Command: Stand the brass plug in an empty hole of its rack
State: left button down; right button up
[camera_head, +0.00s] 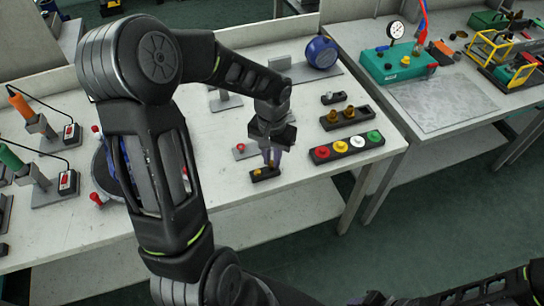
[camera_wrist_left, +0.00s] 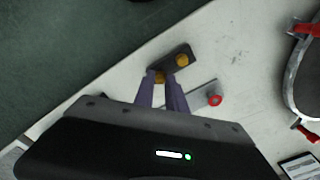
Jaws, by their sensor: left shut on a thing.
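My left gripper (camera_head: 269,160) points down at a small black rack (camera_head: 265,175) near the table's front edge. Its purple fingers also show in the left wrist view (camera_wrist_left: 163,92), shut on a brass plug (camera_wrist_left: 158,77) at one end of that rack (camera_wrist_left: 173,66). The fingers hide part of the held plug, and I cannot tell whether it sits in a hole or just above it. Another brass plug (camera_wrist_left: 182,60) stands at the rack's other end; it shows in the head view too (camera_head: 257,171). My right gripper is not in view.
Right of the gripper stand a black rack of coloured knobs (camera_head: 347,147), a black rack with brass pieces (camera_head: 345,117) and a small dark block (camera_head: 333,98). A grey plate with a red knob (camera_head: 241,149) lies close on the left. Bare tabletop (camera_head: 215,185) lies front left.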

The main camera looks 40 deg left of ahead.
pick_arm(q)
jog(key=shift+f+b, duration=0.9)
jog(key=shift+f, duration=0.05)
dwell(0.9)
jog(key=c, duration=1.3)
grip_release()
jog(key=shift+r+p, duration=2.15)
jog(key=shift+r, duration=0.9)
jog(key=shift+r, duration=0.15)
notch_tip(320, 180, up, 8)
jog(key=shift+f+b, duration=0.25)
jog(key=shift+b, duration=0.3)
